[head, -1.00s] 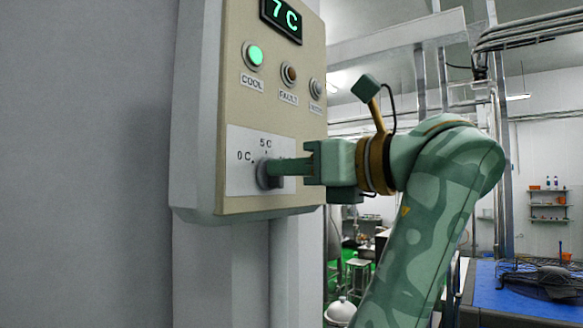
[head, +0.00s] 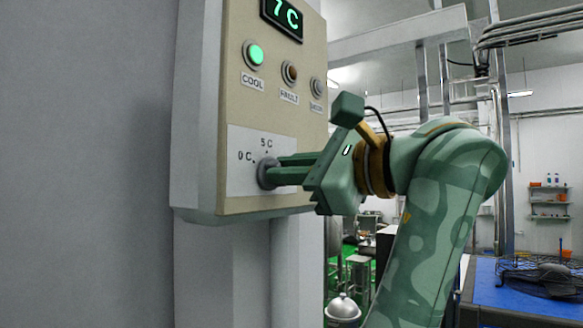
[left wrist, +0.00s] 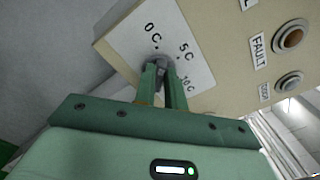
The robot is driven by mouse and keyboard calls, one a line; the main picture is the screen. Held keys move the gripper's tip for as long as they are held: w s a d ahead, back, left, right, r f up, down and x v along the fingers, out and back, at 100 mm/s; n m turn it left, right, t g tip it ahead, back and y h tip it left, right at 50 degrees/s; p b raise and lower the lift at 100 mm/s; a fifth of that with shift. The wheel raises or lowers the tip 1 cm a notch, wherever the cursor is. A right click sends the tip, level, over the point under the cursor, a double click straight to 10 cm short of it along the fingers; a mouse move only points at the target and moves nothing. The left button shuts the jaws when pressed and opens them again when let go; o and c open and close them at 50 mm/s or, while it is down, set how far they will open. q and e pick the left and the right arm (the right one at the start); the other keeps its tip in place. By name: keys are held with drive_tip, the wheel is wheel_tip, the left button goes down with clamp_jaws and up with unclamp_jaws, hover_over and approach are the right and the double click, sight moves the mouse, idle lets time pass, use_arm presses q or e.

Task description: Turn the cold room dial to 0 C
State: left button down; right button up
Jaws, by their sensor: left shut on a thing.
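The dial (head: 266,174) is a grey round knob on a white scale plate (head: 241,186) with marks 0 C and 5 C visible in the head view. My left gripper (head: 279,170) is shut on the dial, its two green fingers on either side of the knob. The left wrist view also shows the dial (left wrist: 160,60) between the fingertips, with 0 C, 5 C and 10 C marked around it. The fingers partly hide the knob, so I cannot tell exactly where it points. The display (head: 282,15) above reads 7 C. My right gripper is not in view.
The beige control box (head: 232,100) has a lit green COOL lamp (head: 253,54), an unlit FAULT lamp (head: 290,74) and another lamp (head: 317,87). A grey wall lies to the left. A blue table (head: 520,305) stands at the lower right.

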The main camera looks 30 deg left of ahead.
use_arm(q)
drive_tip(key=shift+f+n, duration=0.1)
drive_tip(key=shift+n, duration=1.5)
drive_tip(key=c, duration=1.5)
unclamp_jaws()
drive_tip(key=shift+o, duration=0.2)
